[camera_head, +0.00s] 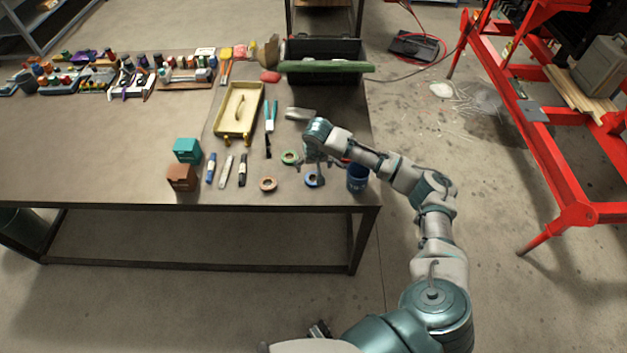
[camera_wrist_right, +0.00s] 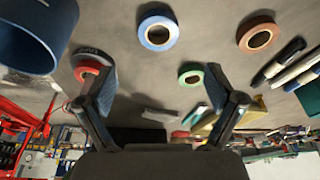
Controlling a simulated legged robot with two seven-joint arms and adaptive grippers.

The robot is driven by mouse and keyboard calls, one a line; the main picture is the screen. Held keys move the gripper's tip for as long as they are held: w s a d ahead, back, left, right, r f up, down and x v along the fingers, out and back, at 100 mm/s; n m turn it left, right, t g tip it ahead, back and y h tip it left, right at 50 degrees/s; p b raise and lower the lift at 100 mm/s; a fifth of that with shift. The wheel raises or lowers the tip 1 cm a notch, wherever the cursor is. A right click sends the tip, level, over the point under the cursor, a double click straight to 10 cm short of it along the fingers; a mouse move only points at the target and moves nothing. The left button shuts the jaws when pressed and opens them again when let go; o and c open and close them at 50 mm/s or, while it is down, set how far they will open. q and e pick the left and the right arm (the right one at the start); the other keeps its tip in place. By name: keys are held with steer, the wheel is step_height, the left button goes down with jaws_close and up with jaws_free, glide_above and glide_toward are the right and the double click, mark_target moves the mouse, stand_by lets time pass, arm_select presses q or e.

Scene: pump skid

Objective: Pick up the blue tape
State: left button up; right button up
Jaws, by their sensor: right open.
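The blue tape (camera_head: 320,183) is a small ring lying flat near the front edge of the table, left of a blue cup. In the right wrist view the blue tape (camera_wrist_right: 144,27) is whole and sits beyond the fingertips, near the top. My right gripper (camera_head: 315,167) is over the table just above and behind the tape, partly covering it in the head view. In the right wrist view my right gripper (camera_wrist_right: 158,82) has its fingers spread wide with nothing between them. My left gripper is not seen.
A blue cup (camera_head: 358,180) stands close on the right. A green tape (camera_head: 284,156) and a brown-orange tape (camera_head: 262,186) lie to the left. A red tape (camera_wrist_right: 88,62) is beside one finger. Markers and a yellow tray (camera_head: 222,132) are further left.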

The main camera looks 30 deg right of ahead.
mark_target(313, 180)
steer(key=x, duration=0.4)
steer(key=shift+a, duration=0.1)
steer(key=x, duration=0.3)
steer(key=b+x, duration=0.1)
steer(key=x, duration=0.1)
steer(key=shift+s+d+f, duration=0.1)
steer(key=shift+s+d, duration=0.1)
steer(key=shift+s, duration=0.1)
steer(key=shift+w+f, duration=0.1)
steer(key=shift+f, duration=0.2)
steer(key=shift+r, duration=0.1)
steer(key=c, duration=1)
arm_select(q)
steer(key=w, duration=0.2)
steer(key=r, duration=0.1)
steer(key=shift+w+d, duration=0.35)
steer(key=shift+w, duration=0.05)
arm_select(e)
steer(key=shift+c, duration=0.4)
